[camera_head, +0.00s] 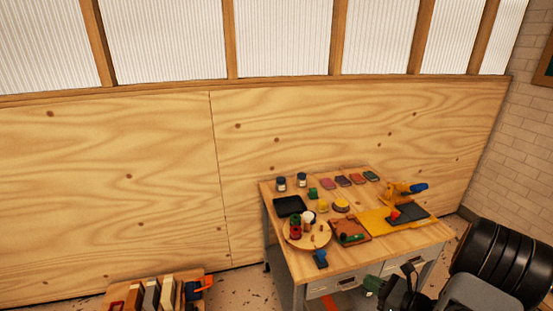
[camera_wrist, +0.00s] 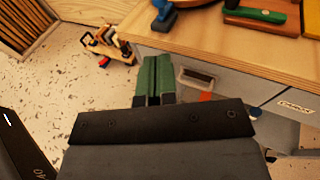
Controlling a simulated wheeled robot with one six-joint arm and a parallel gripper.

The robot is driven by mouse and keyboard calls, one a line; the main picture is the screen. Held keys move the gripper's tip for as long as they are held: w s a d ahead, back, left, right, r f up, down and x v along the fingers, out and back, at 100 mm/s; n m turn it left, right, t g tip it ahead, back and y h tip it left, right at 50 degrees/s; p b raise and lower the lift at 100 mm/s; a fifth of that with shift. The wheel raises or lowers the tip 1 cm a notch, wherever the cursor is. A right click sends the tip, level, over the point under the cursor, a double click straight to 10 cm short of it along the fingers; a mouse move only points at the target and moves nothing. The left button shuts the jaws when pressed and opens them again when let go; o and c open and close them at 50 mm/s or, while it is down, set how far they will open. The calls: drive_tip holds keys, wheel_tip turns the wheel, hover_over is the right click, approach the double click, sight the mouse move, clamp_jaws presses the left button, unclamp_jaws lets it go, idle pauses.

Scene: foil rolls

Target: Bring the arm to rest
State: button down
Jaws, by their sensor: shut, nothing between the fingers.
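My gripper (camera_wrist: 157,64) shows in the wrist view with its two green fingers side by side and shut, nothing between them. It is out in front of the table's drawer side, below the table top. In the head view my gripper (camera_head: 371,285) is a small green shape near the front edge of the wooden table (camera_head: 345,262), with my dark arm to its right. On the table, a round wooden board (camera_head: 318,241) carries small rolls, including a red and green one (camera_head: 295,227). My gripper is apart from all of these.
The table also holds a black tray (camera_head: 289,205), jars (camera_head: 302,180), coloured pads (camera_head: 342,181) and a yellow mat (camera_head: 374,222). A wooden rack (camera_head: 155,293) stands on the floor at lower left. Black cylinders (camera_head: 497,262) are at right. Speckled floor (camera_wrist: 75,85) left of my gripper looks clear.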

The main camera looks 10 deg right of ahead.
drive_tip(key=s+a+r+n+g+h+p, duration=0.1)
drive_tip(key=s+a+r+n+g+p, duration=0.25)
drive_tip(key=s+a+n+g, duration=0.7)
drive_tip(key=w+a+r+n+h+p, duration=0.1)
drive_tip(key=a+r+n+h+p, duration=0.2)
drive_tip(key=r+n, duration=0.6)
drive_tip(key=w+a+r+n+h+p, duration=0.1)
drive_tip(key=a+r+n+h+p, duration=0.2)
drive_tip(key=r+n, duration=0.6)
wheel_tip(320, 180, up, 4)
drive_tip(key=shift+w+a+f+t+h+p, duration=0.2)
drive_tip(key=shift+w+a+t+h+p, duration=0.2)
drive_tip(key=shift+h+p, duration=0.65)
drive_tip(key=c, duration=1.8)
unclamp_jaws()
drive_tip(key=shift+s, duration=0.1)
